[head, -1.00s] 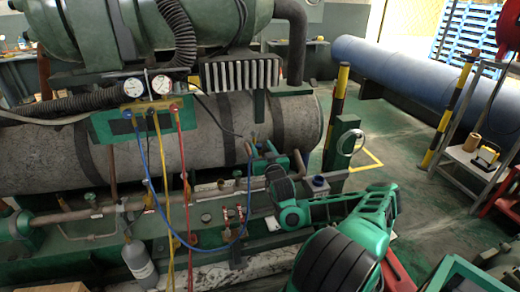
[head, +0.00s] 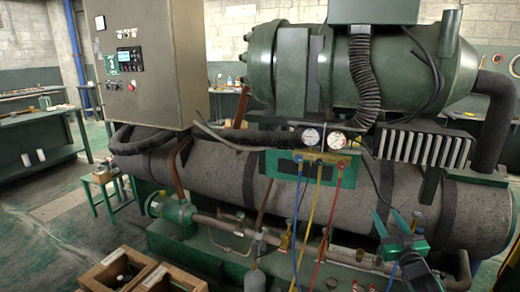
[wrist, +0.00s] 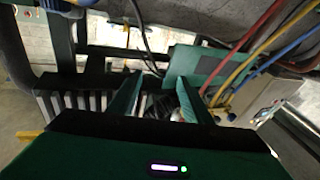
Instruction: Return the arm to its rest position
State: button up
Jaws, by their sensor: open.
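My gripper (head: 400,232) shows at the lower right of the head view, in front of the grey horizontal tank (head: 225,185). Its green fingers are apart and point upward in the picture. Most of my arm is outside the head view. In the wrist view my gripper (wrist: 155,92) has its two green fingers spread, with nothing clearly held between them. Dark machine parts lie behind the fingers there, and the view is blurred.
A green gauge manifold (head: 318,166) with two dials and blue, yellow and red hoses hangs before the tank. Hoses also cross the wrist view's upper right. A control cabinet (head: 155,75) stands left. Open wooden boxes (head: 130,272) are at the lower front; open floor lies left.

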jog(key=s+a+f+n+g+y, duration=0.15)
jog(key=a+n+y, duration=0.3)
jog(key=a, duration=0.45)
jog(key=s+a+f+n+g+y, duration=0.1)
jog(key=s+a+n+g+y, duration=0.2)
jog(key=a+y, duration=0.45)
jog(key=s+a+f+n+g+h, duration=0.1)
jog(key=s+a+f+n+g, duration=0.3)
jog(key=s+a+f+g, duration=0.4)
jog(key=s+d+r+m+g+h, duration=0.4)
jog(key=s+d+m+g+h, duration=0.25)
jog(key=s+d, duration=0.7)
jog(key=s+d+r+m+h, duration=0.2)
jog(key=s+d+r+m, duration=0.2)
jog(key=s+r+m, duration=0.2)
jog(key=s+d+r+m+h, duration=0.1)
jog(key=s+d+r+m, duration=0.3)
jog(key=s+r+m, duration=0.2)
notch_tip(320, 180, up, 3)
jog(key=shift+s+r+g+h, duration=0.15)
jog(key=shift+s+g+h, duration=0.2)
jog(key=shift+s, duration=0.85)
